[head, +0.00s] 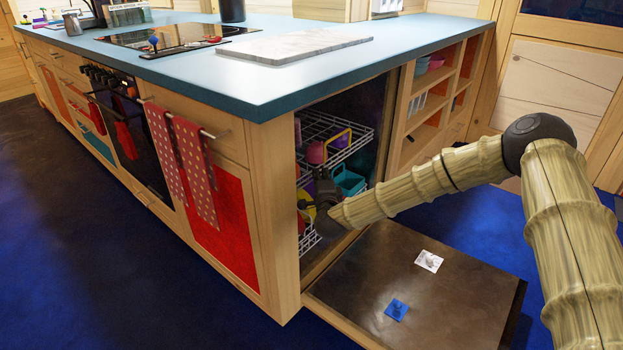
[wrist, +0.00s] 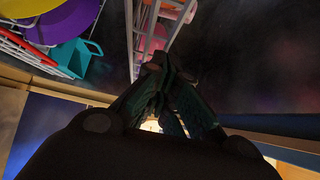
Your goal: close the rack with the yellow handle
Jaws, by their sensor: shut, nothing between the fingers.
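The upper wire rack (head: 312,128) is inside the open dishwasher under the counter. Its yellow handle (head: 350,138) is at the front, with a pink cup (head: 316,152) beside it. The wrist view shows the white wires of a rack (wrist: 137,40) and an orange-yellow bar (wrist: 180,10) at the top. My gripper (head: 322,182) is shut and empty, low in the opening below the yellow handle. In the wrist view my gripper (wrist: 158,68) has its closed fingertips close to the wires; I cannot tell whether they touch.
The dishwasher door (head: 440,290) lies folded down, with a white packet (head: 429,261) and a blue item (head: 397,309) on it. A lower rack (head: 308,240) holds a teal basket (head: 348,180). The blue counter (head: 225,80) overhangs the opening. Open shelves (head: 425,100) stand to the right.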

